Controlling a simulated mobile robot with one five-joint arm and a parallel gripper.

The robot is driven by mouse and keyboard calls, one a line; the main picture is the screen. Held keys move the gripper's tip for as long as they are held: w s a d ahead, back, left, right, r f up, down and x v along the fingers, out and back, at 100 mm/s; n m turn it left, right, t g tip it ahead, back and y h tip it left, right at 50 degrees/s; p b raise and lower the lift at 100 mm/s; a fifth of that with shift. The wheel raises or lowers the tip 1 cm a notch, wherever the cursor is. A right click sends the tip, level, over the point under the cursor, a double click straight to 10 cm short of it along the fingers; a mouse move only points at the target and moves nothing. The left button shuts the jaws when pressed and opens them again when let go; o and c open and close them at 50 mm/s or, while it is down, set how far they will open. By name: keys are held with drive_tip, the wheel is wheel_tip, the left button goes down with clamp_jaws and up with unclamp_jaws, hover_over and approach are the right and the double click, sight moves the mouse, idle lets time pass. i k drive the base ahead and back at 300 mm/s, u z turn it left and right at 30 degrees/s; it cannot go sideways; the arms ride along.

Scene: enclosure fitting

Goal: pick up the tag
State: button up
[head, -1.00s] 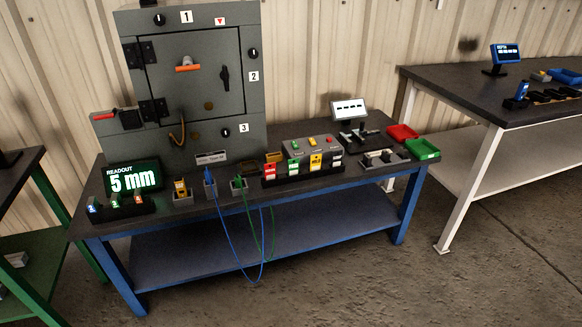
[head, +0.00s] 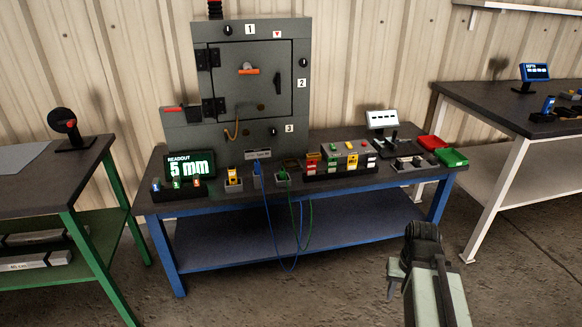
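Several small coloured, labelled tags stand in a dark rack at the front right of the blue-legged bench: a red one (head: 312,163), a green one (head: 332,164), a yellow one (head: 352,161) and a white one (head: 371,162). I cannot tell which is the tag meant. A yellow piece (head: 233,174) stands in a grey holder left of the blue cable. Part of my arm shows at the lower right, in front of the bench and apart from it. My gripper's fingers cannot be made out.
The bench (head: 300,197) carries a grey cabinet (head: 265,60), a "5 mm" readout (head: 190,165), hanging blue and green cables, and red and green trays (head: 452,158). A green-legged table (head: 40,190) stands left, a white-legged one (head: 500,110) right. Floor in front is clear.

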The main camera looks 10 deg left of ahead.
sight(332, 162)
drive_tip(key=u, duration=0.45)
drive_tip(key=i, duration=1.05)
drive_tip(key=z, duration=0.05)
